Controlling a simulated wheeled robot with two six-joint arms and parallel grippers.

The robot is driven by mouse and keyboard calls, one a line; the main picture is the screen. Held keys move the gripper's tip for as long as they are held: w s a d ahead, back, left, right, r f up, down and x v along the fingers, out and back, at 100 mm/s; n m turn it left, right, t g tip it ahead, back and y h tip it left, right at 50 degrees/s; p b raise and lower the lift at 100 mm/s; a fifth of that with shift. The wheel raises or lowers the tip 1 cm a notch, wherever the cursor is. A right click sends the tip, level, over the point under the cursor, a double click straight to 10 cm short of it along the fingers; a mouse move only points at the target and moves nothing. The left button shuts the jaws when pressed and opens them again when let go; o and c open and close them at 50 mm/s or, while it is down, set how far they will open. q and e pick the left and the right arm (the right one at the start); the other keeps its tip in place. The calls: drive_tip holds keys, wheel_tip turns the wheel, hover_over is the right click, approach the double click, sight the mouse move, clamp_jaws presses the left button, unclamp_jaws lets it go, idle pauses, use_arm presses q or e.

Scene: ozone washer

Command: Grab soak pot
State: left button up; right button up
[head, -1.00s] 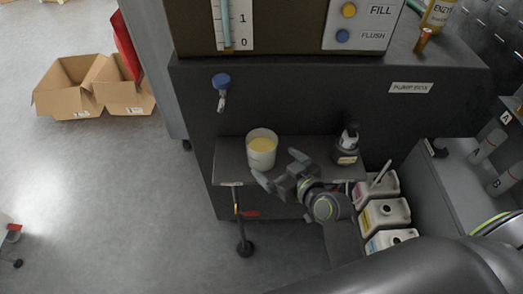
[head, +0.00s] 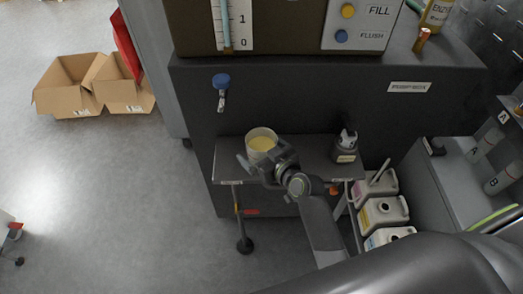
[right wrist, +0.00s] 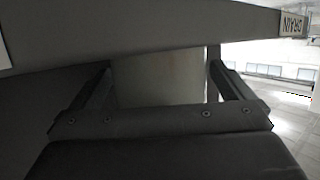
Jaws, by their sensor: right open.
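The soak pot appears to be the white cup with pale yellow contents (head: 262,143), upright on the small shelf (head: 315,150) at the front of the dark machine. My right gripper (head: 260,160) is open at the pot's near side, one finger to its left and the other to its right. In the right wrist view, the pot's pale wall (right wrist: 160,80) fills the gap between the two spread fingers. I cannot tell whether the fingers touch it. The pot's lower part is hidden by my gripper in the head view. My left gripper is not in view.
A blue-handled tap (head: 221,82) is above and left of the pot. Several white canisters (head: 382,212) stand at the lower right. Open cardboard boxes (head: 75,85) lie on clear floor at the left.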

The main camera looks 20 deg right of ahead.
drive_tip(key=shift+c, duration=0.3)
drive_tip(key=c, duration=1)
drive_tip(key=shift+c, duration=0.4)
drive_tip(key=shift+r, duration=0.15)
